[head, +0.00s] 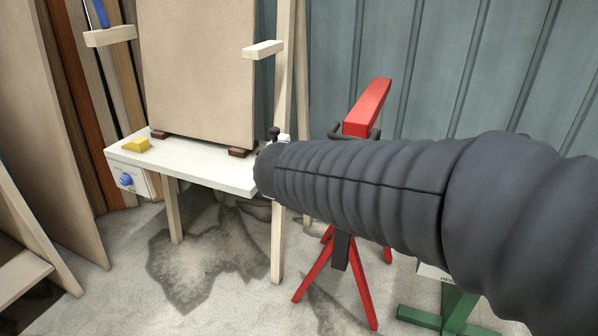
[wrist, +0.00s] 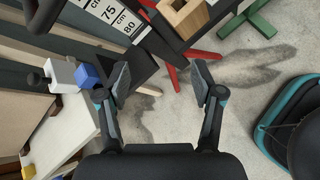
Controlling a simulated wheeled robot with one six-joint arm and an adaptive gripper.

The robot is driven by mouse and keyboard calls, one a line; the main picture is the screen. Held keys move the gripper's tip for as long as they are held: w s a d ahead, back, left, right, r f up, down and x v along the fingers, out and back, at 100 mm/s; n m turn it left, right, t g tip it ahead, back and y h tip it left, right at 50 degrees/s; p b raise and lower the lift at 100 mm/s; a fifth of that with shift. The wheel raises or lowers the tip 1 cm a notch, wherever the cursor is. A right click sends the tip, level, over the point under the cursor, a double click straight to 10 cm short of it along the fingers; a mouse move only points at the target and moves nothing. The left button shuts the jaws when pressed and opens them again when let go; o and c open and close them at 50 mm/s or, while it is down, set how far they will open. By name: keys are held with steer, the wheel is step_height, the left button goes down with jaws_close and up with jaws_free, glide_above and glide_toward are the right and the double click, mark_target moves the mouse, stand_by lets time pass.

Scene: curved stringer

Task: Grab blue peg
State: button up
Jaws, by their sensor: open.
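A small blue block (wrist: 88,76), which may be the blue peg, shows in the wrist view beside a white block (wrist: 61,76) at the end of a white shelf (wrist: 62,135). It lies left of my open gripper (wrist: 162,84), just outside the left finger. In the head view, a blue knob (head: 126,180) sticks out of the shelf's front, and a blue strip (head: 98,13) shows at upper left. My arm's dark sleeve hides the gripper and the shelf's right end there.
A tan board (head: 197,75) stands upright on the shelf (head: 200,168) with a yellow block (head: 136,145). A red trestle (head: 369,106) stands behind my arm. The wrist view shows a ruler (wrist: 110,12), a hollow wooden block (wrist: 188,17) and a green stand (wrist: 258,18). Floor is open below.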

steer(key=w+a+n+t+y, duration=0.1)
steer(key=w+a+n+t, duration=0.35)
steer(key=a+n, duration=0.65)
steer(key=w+f, duration=0.1)
steer(key=w, duration=0.3)
steer(key=w+d+f+m+b, duration=0.1)
steer(key=w+f, duration=0.1)
steer(key=w, duration=0.2)
steer(key=w+d+f+m, duration=0.1)
steer(key=w, duration=0.3)
steer(key=shift+w+f+g, duration=0.25)
steer(key=shift+f, duration=0.1)
steer(key=c, duration=1.2)
